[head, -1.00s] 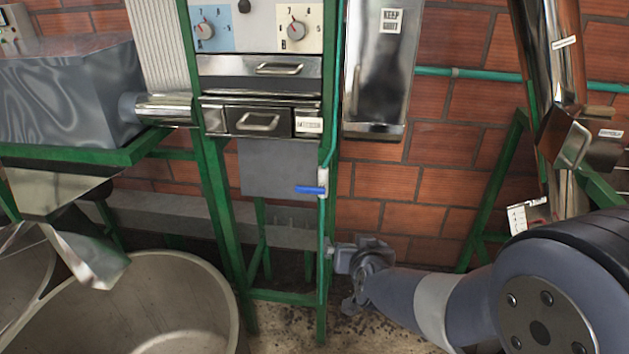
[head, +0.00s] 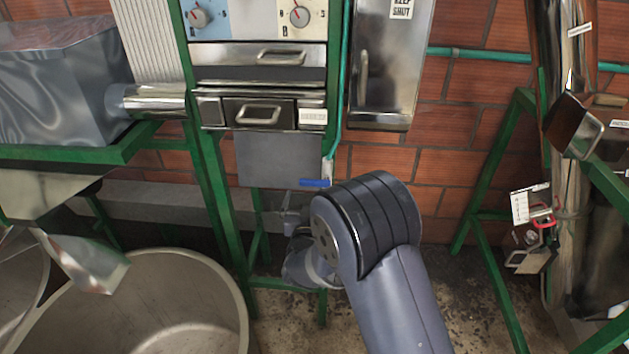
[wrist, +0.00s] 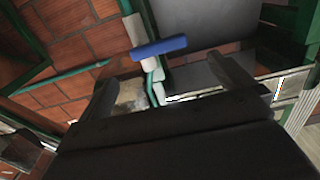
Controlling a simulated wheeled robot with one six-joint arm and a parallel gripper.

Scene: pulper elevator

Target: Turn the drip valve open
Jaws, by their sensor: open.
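The drip valve has a blue lever (head: 314,183) lying level, pointing left from its pale body (head: 327,168) on the thin green pipe by the frame's right post. In the wrist view the blue lever (wrist: 159,47) shows ahead of my gripper (wrist: 163,70), slightly tilted, with the pale valve body partly behind it. My gripper's two fingers are apart, with nothing between them. The lever appears beyond the fingertips, and I see no contact. In the head view my gripper (head: 288,212) is below and left of the lever, partly hidden by my arm.
Green frame posts (head: 212,200) stand close to the valve. A grey panel (head: 277,160) and metal drawer (head: 260,114) are just behind and above. A large round tub (head: 165,265) stands at lower left. A brick wall (head: 375,170) is behind.

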